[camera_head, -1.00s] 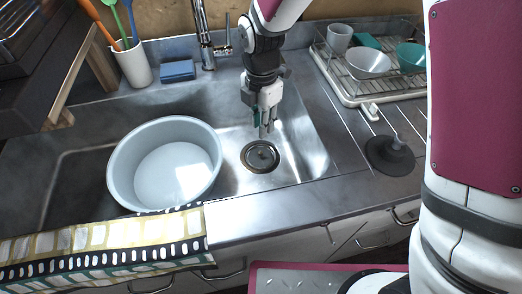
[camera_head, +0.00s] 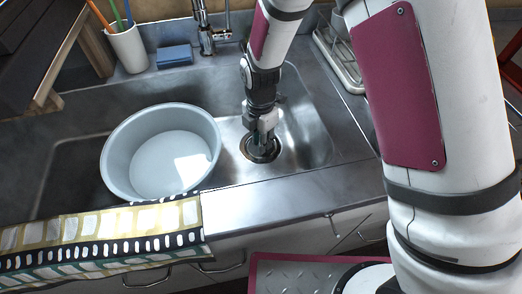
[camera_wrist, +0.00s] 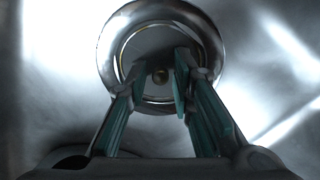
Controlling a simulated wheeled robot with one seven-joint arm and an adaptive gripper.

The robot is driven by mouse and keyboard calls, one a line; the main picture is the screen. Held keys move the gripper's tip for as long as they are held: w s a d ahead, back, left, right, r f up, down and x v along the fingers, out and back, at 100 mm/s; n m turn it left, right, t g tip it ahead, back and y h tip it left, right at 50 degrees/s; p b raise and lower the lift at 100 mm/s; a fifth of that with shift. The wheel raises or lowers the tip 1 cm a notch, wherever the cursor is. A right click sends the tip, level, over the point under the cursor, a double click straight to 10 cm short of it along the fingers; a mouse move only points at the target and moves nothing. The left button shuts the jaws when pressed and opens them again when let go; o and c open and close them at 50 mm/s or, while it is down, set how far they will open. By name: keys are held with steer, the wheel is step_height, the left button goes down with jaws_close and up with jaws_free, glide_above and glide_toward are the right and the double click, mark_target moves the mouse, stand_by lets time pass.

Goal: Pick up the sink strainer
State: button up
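In the head view my gripper (camera_head: 262,146) points down over the drain and hides most of the strainer. In the wrist view my gripper (camera_wrist: 160,78) is open. Its two teal-padded fingertips stand on either side of the knob, with a gap visible on each side. I cannot tell how far the tips are above the disc.
A pale round basin (camera_head: 160,152) stands in the sink just left of my gripper. The sink wall lies close on the right. A patterned towel (camera_head: 100,238) hangs over the front edge. A blue sponge (camera_head: 174,55), a utensil cup (camera_head: 127,50) and the faucet (camera_head: 205,35) are behind.

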steer(key=shift+f, duration=0.6)
jaws_close()
steer(key=shift+r, duration=0.1)
step_height(320, 180, up, 10)
steer(key=shift+p, duration=1.05)
